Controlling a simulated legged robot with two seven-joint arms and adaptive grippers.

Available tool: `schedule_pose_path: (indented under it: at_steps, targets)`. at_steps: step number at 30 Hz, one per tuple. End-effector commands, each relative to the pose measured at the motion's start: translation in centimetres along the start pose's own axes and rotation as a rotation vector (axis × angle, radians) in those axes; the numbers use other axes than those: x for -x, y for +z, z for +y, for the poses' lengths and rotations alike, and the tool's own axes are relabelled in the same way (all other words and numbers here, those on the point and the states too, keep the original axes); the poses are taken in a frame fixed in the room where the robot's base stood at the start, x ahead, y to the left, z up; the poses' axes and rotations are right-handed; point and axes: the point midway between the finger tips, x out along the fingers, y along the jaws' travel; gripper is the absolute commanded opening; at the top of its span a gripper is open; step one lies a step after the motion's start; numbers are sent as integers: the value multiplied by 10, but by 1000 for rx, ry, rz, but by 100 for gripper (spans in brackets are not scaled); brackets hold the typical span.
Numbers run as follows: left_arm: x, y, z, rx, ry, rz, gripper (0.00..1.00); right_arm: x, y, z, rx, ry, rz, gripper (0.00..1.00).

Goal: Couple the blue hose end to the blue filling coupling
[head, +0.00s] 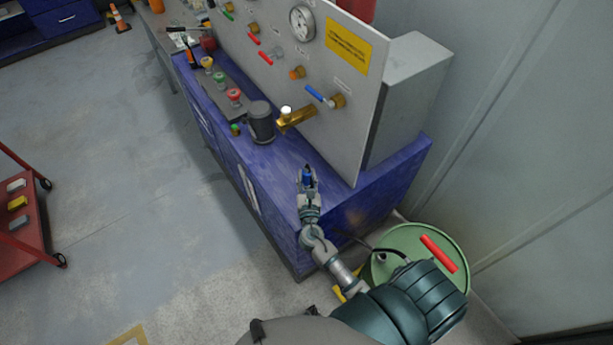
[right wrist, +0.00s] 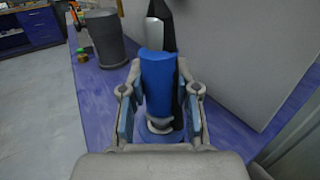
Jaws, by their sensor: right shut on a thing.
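The blue hose end (head: 307,178) is held in my right gripper (head: 308,172), above the blue bench top in front of the panel. In the right wrist view the blue hose end (right wrist: 160,85) stands roughly upright between both fingers of the right gripper (right wrist: 160,72). On the panel a blue lever (head: 315,93) sits beside a brass fitting (head: 338,101), the only blue-marked fitting I see there. The held hose end is apart from it, lower and nearer. A separate filling coupling cannot be made out. My left gripper is out of view.
A brass tap (head: 296,119) juts from the panel (head: 345,135) over the bench (head: 270,165). A dark grey cup (head: 261,122) stands left of it. A green drum (head: 420,238) with a red bar is beside the bench at right.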

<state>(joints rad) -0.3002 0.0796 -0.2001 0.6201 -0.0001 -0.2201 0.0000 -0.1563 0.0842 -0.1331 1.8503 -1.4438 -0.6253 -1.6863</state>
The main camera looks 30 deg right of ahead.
Motion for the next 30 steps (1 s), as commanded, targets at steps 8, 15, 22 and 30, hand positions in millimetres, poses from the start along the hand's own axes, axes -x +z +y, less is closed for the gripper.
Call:
schedule_pose_path:
  at_steps: [8,15,22,30]
  targets:
    - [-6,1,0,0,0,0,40,0,-8,0,1,-1,-1,0]
    - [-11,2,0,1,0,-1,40,0,-14,0,1,-1,-1,0]
    - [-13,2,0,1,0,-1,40,1,-17,0,0,-1,1,0]
    - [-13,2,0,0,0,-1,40,1,-16,0,0,0,0,60]
